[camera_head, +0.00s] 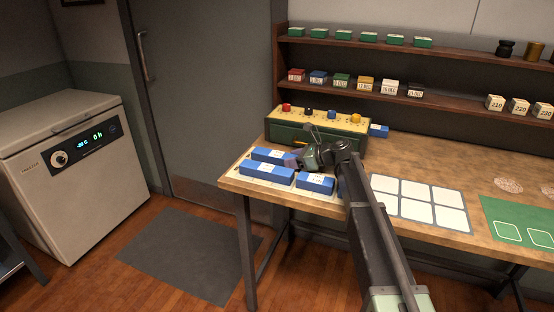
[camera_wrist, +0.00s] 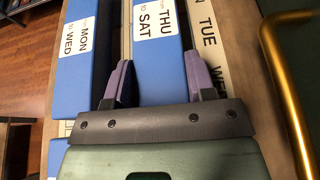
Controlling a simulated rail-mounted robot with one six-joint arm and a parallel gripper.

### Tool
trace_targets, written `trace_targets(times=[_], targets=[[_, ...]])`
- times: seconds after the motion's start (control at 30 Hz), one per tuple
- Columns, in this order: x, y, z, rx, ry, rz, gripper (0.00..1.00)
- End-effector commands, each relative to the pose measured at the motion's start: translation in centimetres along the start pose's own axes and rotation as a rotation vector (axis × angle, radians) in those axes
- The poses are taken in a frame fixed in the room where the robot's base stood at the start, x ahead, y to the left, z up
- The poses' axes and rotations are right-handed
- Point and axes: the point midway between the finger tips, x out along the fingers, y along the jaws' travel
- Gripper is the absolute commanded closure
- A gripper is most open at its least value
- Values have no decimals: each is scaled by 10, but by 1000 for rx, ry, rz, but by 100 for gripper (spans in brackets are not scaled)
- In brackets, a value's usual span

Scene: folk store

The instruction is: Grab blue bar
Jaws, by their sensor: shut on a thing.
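A long blue bar labelled THU to SAT (camera_wrist: 155,60) lies between the two purple fingers of my gripper (camera_wrist: 156,72) in the wrist view. My gripper is shut on it. In the head view my gripper (camera_head: 293,160) is over the right part of this bar (camera_head: 268,154), which lies in the back row at the table's left end, apparently still at table level. A second blue bar, labelled MON to WED (camera_wrist: 75,65), lies beside it, in front in the head view (camera_head: 267,174). A shorter blue bar (camera_head: 315,183) lies at the front right.
A green box with a yellow top and coloured knobs (camera_head: 317,132) stands right behind the bars; its gold handle (camera_wrist: 288,85) is close in the wrist view. Another blue piece (camera_head: 379,131) lies beside it. White cards (camera_head: 418,190) and a green mat (camera_head: 520,220) lie to the right.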

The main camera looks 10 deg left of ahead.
Motion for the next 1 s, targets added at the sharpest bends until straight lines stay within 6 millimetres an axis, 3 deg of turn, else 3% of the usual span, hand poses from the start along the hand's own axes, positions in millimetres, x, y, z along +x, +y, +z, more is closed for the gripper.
trace_targets(times=[0.27,0.47,0.57,0.9,1.0], targets=[[-2,0,4,0,0,0,78],[-11,0,26,0,0,0,78],[-20,0,48,0,0,0,78],[-66,0,160,0,0,0,78],[-74,0,178,0,0,0,78]])
